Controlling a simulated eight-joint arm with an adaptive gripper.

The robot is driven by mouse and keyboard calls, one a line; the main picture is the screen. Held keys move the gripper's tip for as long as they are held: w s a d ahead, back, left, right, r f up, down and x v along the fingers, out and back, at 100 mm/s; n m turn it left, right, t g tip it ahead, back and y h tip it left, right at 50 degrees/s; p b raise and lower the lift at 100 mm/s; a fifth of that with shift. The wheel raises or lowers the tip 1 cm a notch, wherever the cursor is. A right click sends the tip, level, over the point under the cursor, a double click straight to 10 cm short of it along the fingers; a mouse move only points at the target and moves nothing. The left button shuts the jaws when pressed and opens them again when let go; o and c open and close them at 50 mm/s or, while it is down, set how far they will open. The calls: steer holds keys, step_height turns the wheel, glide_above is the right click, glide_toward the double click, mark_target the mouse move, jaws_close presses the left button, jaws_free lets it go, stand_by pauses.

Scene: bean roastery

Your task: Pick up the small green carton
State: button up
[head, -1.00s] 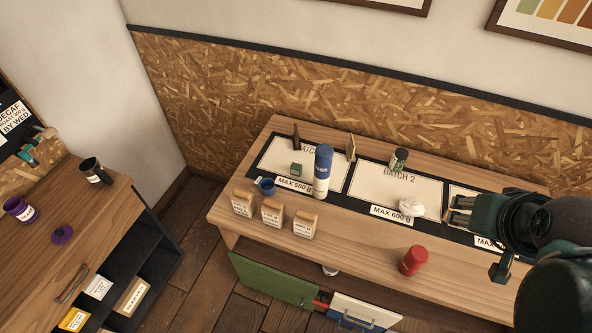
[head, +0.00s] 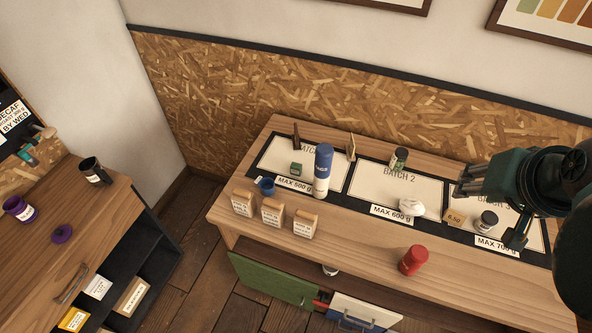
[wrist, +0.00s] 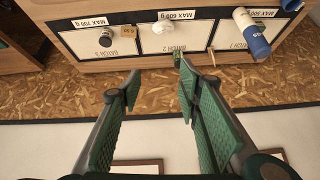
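The small green carton (head: 296,170) sits upright on the BATCH 1 mat (head: 272,158) at the left of the bench, behind the blue cup and left of the tall blue-and-white canister. My gripper (head: 459,183) is in the air over the right part of the bench, well to the right of the carton. In the wrist view my gripper (wrist: 157,72) has its two green fingers spread apart with nothing between them.
The blue-and-white canister (head: 322,170), blue cup (head: 265,186) and two wooden uprights (head: 350,147) stand around the carton. Several tan bags (head: 272,212) line the front. A dark green-labelled jar (head: 399,159), white lump (head: 409,207) and red container (head: 413,260) are farther right.

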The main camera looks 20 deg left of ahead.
steer(key=w+a+r+m+g+b, duration=0.2)
steer(key=w+a+r+m, duration=0.3)
steer(key=w+a, duration=0.55)
steer(key=m+g+b, duration=0.3)
steer(key=m+g, duration=0.2)
steer(key=m, duration=0.7)
glide_above(295, 165)
step_height(295, 165, down, 6)
step_height(295, 165, down, 32)
steer(key=shift+d+f, duration=0.1)
steer(key=shift+d, duration=0.05)
steer(key=shift+s+f, duration=0.1)
steer(key=shift+f, duration=0.25)
steer(key=shift+f, duration=1.25)
steer(key=shift+f, duration=0.1)
